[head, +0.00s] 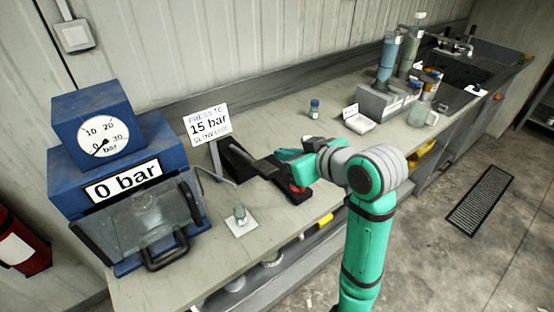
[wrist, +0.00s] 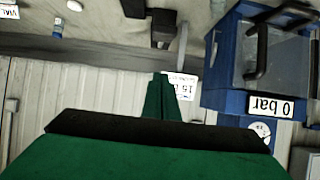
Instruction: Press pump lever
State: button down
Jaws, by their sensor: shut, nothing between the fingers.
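The pump (head: 238,160) is a black unit on the bench in front of the sign "15 bar" (head: 209,123). A dark lever arm runs from it towards a black part with a red patch (head: 297,189) near the bench's front edge. My gripper (head: 281,154) is shut and empty, above or beside the lever; contact cannot be told. In the wrist view its green fingers (wrist: 160,80) are together, with black pump parts (wrist: 163,25) beyond them.
A small blue bottle (head: 314,109), a white tray (head: 359,124) and a grey rack with cylinders (head: 385,100) stand further right. My forearm passes over the bench's front edge.

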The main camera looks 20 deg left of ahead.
send_over(269, 169)
jog(key=f, duration=0.4)
jog(key=shift+w+a+f, duration=0.1)
jog(key=shift+a+f, duration=0.15)
jog(key=shift+a, duration=0.1)
jog(key=f, duration=0.3)
jog(key=shift+d, duration=0.3)
jog(key=shift+s+f, duration=0.2)
jog(key=shift+f, duration=0.25)
jog(key=shift+d, duration=0.1)
